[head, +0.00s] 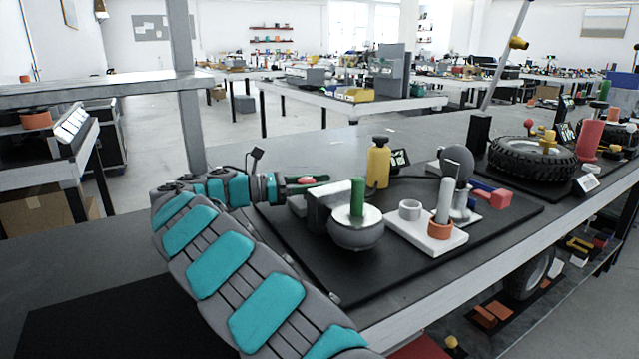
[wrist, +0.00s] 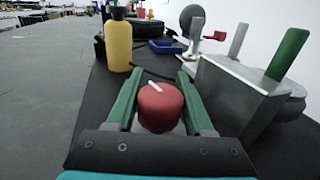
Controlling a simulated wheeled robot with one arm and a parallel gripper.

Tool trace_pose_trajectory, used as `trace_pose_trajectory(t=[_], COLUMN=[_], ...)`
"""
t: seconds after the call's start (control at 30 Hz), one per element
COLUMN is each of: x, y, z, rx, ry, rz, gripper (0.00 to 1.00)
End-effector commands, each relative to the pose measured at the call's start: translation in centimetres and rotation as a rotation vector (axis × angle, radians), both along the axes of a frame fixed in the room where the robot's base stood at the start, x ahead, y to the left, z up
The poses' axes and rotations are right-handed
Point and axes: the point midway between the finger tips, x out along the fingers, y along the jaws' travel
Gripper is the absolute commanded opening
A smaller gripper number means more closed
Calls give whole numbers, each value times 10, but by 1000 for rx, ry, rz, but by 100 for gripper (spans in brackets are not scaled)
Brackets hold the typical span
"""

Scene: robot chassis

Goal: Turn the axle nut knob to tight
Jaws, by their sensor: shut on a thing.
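The axle nut knob is a red round knob with a white pointer line (wrist: 158,105). In the wrist view it sits between the two green fingers of my gripper (wrist: 156,92), which is shut on it. The white line points up and slightly left in that view. In the head view, the knob (head: 306,180) shows as a small red patch beside my green fingers (head: 305,186). The knob is beside a grey metal block (head: 328,208) on the black mat. Any tight or loose marks around the knob are hidden or too small to read.
A round hub with a green peg (head: 357,197) stands right of the block. A white plate (head: 408,228) holds rings and a post. A yellow bottle (head: 378,166) stands behind. A tyre (head: 530,162) lies far right. The grey bench left of the mat is clear.

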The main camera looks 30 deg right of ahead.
Motion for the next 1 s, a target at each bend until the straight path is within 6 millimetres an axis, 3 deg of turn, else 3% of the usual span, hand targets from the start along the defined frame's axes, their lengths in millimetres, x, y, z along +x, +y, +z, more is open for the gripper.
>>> trace_pose_trajectory(t=[0.17,0.2,0.43,1.0], x=[1,1,0,2], y=[0,0,0,0], z=[0,0,0,3], rx=[-1,0,0,-6], ry=[-1,-1,-1,0], rz=[3,3,3,74], gripper=[0,53,79,82])
